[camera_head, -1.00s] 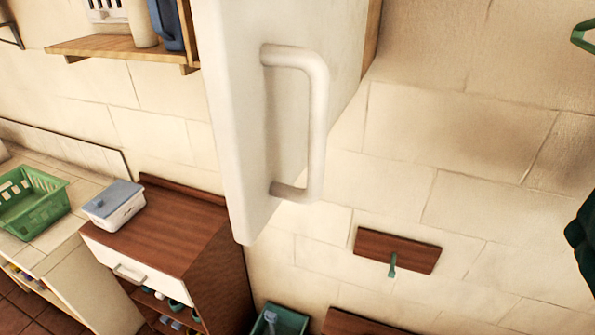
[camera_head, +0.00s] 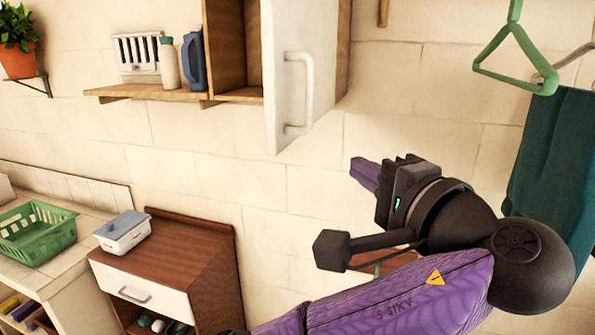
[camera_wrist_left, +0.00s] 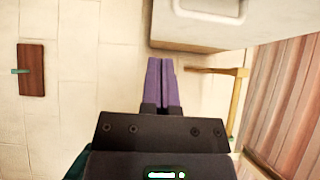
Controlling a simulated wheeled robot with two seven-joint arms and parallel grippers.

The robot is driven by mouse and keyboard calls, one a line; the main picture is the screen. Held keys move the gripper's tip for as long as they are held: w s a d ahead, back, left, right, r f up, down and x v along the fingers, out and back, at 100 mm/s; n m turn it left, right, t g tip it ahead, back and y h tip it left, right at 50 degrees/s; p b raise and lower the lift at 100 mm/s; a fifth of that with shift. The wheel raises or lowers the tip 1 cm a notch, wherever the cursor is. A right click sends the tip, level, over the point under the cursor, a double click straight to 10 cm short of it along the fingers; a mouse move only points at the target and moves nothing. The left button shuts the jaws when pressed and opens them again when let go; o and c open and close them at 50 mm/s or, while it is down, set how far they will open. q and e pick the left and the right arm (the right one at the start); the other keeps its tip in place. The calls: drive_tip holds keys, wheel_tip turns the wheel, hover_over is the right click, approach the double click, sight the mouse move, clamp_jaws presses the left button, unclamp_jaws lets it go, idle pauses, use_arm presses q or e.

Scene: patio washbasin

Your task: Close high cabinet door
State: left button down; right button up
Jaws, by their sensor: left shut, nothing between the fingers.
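The white high cabinet door (camera_head: 283,65) stands open, swung out from the wooden cabinet (camera_head: 233,45) on the wall. Its white bar handle (camera_head: 303,90) faces right in the head view. My left gripper (camera_head: 362,172), with purple fingers, is shut and empty. In the head view it appears to the right of the door's lower edge and below it, apart from the handle. In the left wrist view the closed fingertips (camera_wrist_left: 162,62) point toward a pale panel at the top, probably the door (camera_wrist_left: 200,35). My right gripper is out of view.
A shelf (camera_head: 150,92) with a bottle and a blue jug adjoins the cabinet's left. A green hanger (camera_head: 515,55) and a dark teal towel (camera_head: 555,150) hang at right. A brown cabinet (camera_head: 185,255) stands below. The wall under the door is bare.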

sight(288, 140)
use_arm(q)
drive_tip(key=p+x, duration=0.1)
drive_tip(key=x, duration=0.2)
drive_tip(key=a+p+x, duration=0.1)
drive_tip(key=x, duration=0.2)
drive_tip(key=s+a+p+x, duration=0.1)
drive_tip(key=x, duration=0.3)
drive_tip(key=shift+a+r+p, duration=0.1)
drive_tip(key=shift+p, duration=0.2)
drive_tip(key=shift+w+a, duration=0.15)
drive_tip(key=shift+a, duration=0.35)
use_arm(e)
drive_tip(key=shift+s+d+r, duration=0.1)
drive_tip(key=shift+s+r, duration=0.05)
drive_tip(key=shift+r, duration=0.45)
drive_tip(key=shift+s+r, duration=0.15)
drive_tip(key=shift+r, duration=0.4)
